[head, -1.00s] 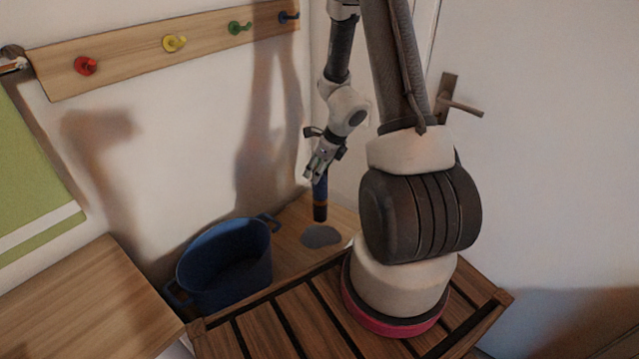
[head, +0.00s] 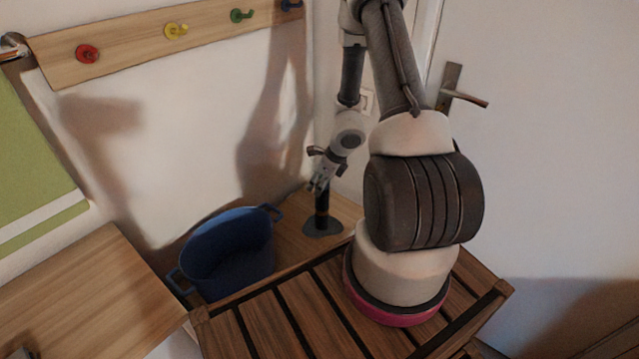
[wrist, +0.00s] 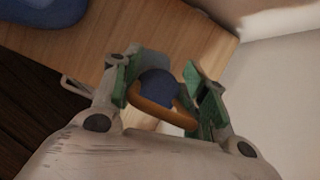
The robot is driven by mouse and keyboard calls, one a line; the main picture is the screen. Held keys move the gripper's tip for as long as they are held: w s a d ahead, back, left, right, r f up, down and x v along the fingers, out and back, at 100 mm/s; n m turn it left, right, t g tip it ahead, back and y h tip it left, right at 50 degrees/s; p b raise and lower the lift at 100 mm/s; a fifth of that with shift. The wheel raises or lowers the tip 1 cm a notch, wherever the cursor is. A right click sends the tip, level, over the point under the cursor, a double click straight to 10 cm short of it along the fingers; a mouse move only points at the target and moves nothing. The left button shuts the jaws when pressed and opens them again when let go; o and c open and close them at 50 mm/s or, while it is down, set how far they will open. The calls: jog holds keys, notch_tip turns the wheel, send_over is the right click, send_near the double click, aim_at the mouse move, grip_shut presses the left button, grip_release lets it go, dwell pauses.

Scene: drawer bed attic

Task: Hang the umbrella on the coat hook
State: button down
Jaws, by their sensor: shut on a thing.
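The umbrella (head: 322,212) is a dark, narrow, upright shape below my gripper (head: 320,185) in the head view. Its lower end meets a dark round patch on the wooden surface; I cannot tell whether that patch is a shadow or a base. In the wrist view, my gripper (wrist: 165,82) has its fingers on either side of the umbrella's blue body (wrist: 158,88) and orange-brown curved handle (wrist: 150,104). The wooden rack on the wall carries a red hook (head: 87,54), a yellow hook (head: 175,31), a green hook (head: 241,15) and a blue hook (head: 290,4).
A blue tub (head: 230,250) with handles stands left of the umbrella. A slatted wooden top (head: 285,315) lies in front, and a wooden surface (head: 80,290) at left. A green-and-white cloth (head: 35,165) hangs at far left. A white door with a handle (head: 465,98) is at right.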

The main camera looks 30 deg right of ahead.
jog(key=shift+f, duration=0.15)
jog(key=c, duration=0.8)
grip_release()
